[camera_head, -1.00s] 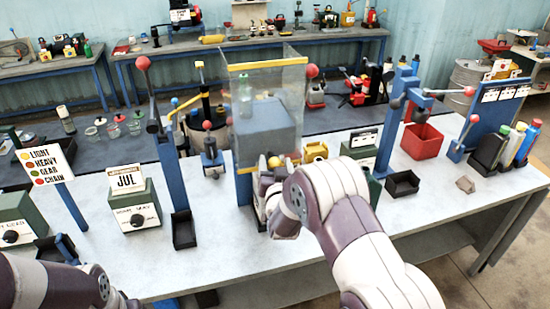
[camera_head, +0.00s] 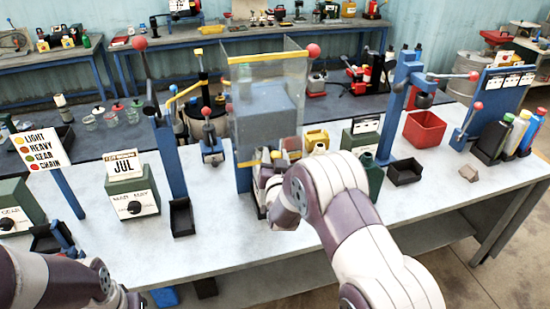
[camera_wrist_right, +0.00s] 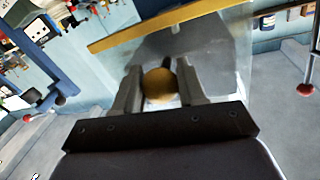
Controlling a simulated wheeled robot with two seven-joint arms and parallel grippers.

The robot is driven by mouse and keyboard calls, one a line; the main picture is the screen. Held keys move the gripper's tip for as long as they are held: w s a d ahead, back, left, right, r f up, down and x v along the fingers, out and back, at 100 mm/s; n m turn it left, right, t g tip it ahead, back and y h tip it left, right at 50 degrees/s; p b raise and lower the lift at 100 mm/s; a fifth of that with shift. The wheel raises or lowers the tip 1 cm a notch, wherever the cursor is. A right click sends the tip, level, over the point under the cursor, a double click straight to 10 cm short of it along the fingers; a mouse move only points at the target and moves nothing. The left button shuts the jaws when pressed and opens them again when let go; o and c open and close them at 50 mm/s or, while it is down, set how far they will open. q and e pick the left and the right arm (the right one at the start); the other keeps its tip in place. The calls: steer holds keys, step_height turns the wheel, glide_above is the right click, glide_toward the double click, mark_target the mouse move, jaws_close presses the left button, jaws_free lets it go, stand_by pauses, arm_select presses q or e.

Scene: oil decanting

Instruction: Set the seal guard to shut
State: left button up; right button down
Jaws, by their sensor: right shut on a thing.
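The seal guard is a clear panelled box with a yellow bar (camera_head: 268,57) along its upper edge, around a grey block (camera_head: 266,112), at the middle of the bench. A yellow ball knob (camera_head: 276,155) is low at its front. My right gripper (camera_wrist_right: 160,88) is shut on this yellow knob (camera_wrist_right: 158,86), one finger on each side. The yellow bar also shows in the right wrist view (camera_wrist_right: 150,27), beyond the fingers. In the head view my right wrist hides much of the gripper and the guard's foot. My left arm shows at the lower left; its gripper is out of view.
A post with a red ball (camera_head: 313,50) stands right of the guard. A blue post with a black tray (camera_head: 182,217) stands left. The JUL box (camera_head: 133,205), a dark green bottle (camera_head: 371,175), a black tray (camera_head: 404,172) and a red bin (camera_head: 424,129) are nearby. The bench front is clear.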

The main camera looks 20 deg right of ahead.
step_height(320, 180, down, 26)
steer(key=b, duration=2.1)
steer(key=shift+r+b, duration=0.25)
steer(key=shift+b, duration=0.1)
steer(key=shift+s+f+b, duration=0.1)
steer(key=shift+f+b, duration=0.55)
steer(key=shift+f, duration=0.3)
steer(key=c, duration=0.7)
jaws_free()
steer(key=shift+s, duration=0.1)
steer(key=shift+r, duration=0.2)
steer(key=s+a, duration=0.2)
steer(key=s, duration=1)
steer(key=shift+s, duration=0.2)
